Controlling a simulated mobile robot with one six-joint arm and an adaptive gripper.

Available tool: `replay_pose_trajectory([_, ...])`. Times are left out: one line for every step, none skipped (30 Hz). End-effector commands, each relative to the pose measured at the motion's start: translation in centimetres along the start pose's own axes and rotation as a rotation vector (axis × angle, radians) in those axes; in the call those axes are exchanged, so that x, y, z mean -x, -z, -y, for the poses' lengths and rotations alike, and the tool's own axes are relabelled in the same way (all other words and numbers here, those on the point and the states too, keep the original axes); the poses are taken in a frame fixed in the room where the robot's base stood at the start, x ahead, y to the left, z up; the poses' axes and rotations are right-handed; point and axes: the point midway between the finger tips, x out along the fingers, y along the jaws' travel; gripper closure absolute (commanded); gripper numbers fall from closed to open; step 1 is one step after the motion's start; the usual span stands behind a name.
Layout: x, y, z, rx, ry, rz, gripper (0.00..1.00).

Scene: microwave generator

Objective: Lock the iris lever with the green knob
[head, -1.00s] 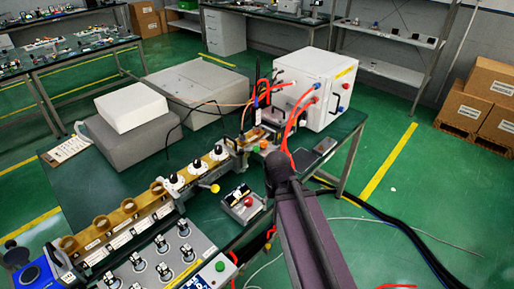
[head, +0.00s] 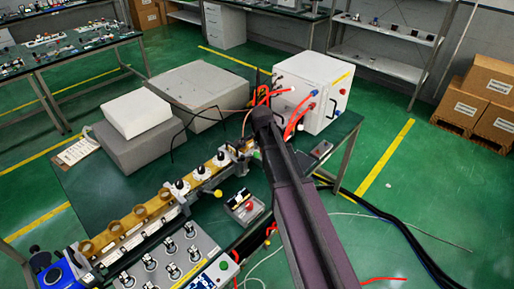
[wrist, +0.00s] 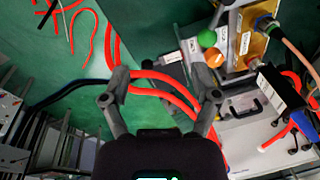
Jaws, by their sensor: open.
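The green knob (wrist: 207,38) shows in the wrist view at the upper right, beside a metal fitting on the brass-coloured waveguide part (wrist: 258,48). An orange knob (wrist: 215,58) sits just below it. I cannot make out the iris lever itself. In the head view a bit of the green knob (head: 257,155) shows beside my arm, which covers much of that area. My gripper (wrist: 164,96) is open with nothing gripped. The green knob is ahead of and beyond its right finger, apart from it.
Red hoses (wrist: 165,88) pass behind my fingers in the wrist view. A white cabinet (head: 318,92) with red cables stands behind the bench line. A control box with a red button (head: 243,205) and a yellow knob (head: 217,194) are left of my arm.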

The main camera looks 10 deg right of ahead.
Motion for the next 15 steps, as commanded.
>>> replay_pose_trajectory([1.1, 0.6, 1.8, -0.065, 0.007, -0.003, 0.22])
replay_pose_trajectory([1.3, 0.8, 2.4, -0.106, 0.011, -0.005, 0.22])
replay_pose_trajectory([1.6, 1.1, 3.2, -0.158, 0.017, -0.006, 0.22])
replay_pose_trajectory([1.8, 1.3, 3.8, -0.195, 0.022, -0.008, 0.22])
replay_pose_trajectory([2.0, 1.4, 4.3, -0.228, 0.026, -0.008, 0.22])
replay_pose_trajectory([2.2, 1.6, 4.8, -0.27, 0.03, -0.009, 0.22])
replay_pose_trajectory([2.4, 1.8, 5.2, -0.298, 0.033, -0.01, 0.22])
replay_pose_trajectory([2.5, 1.9, 5.6, -0.322, 0.036, -0.01, 0.22])
replay_pose_trajectory([2.6, 2.0, 6.0, -0.351, 0.039, -0.01, 0.22])
replay_pose_trajectory([2.7, 2.1, 6.2, -0.37, 0.041, -0.01, 0.22])
replay_pose_trajectory([2.7, 2.2, 6.4, -0.385, 0.043, -0.01, 0.22])
replay_pose_trajectory([2.8, 2.2, 6.6, -0.401, 0.045, -0.01, 0.22])
replay_pose_trajectory([2.8, 2.3, 6.7, -0.411, 0.046, -0.011, 0.22])
replay_pose_trajectory([2.8, 2.3, 6.7, -0.418, 0.047, -0.011, 0.22])
replay_pose_trajectory([2.8, 2.3, 6.8, -0.424, 0.048, -0.011, 0.22])
